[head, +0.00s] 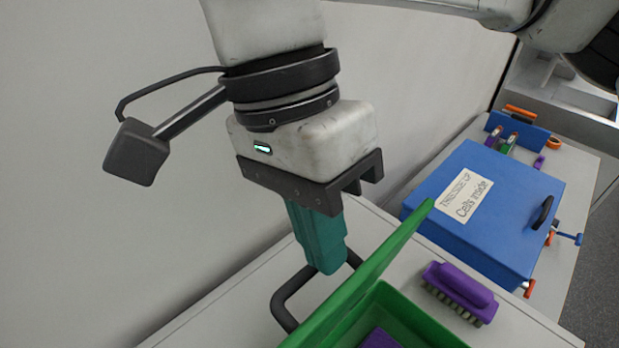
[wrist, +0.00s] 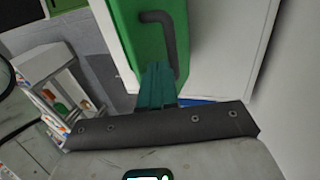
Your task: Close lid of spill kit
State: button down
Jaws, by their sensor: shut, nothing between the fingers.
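The spill kit is a green box (head: 419,316) at the bottom of the head view, cut off by the frame edge. Its green lid (head: 365,277) stands open, tilted up on the box's left side, with a dark handle (head: 283,302) on its outer face. My gripper (head: 327,268) has teal fingers, shut and empty, pointing down beside the outer face of the lid near the handle. In the wrist view the fingers (wrist: 158,70) overlap the green lid (wrist: 132,22) just below the dark handle (wrist: 168,30). Whether they touch the lid I cannot tell.
A blue case (head: 480,246) with a white label sits behind the box. A purple brush (head: 460,289) lies between them. A purple item (head: 380,339) is inside the box. Small tools lie at the far table end. A pale wall (head: 90,200) stands at left.

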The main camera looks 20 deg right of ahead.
jog(key=shift+s+d+f, duration=0.1)
jog(key=shift+s+f, duration=0.1)
jog(key=shift+f, duration=0.35)
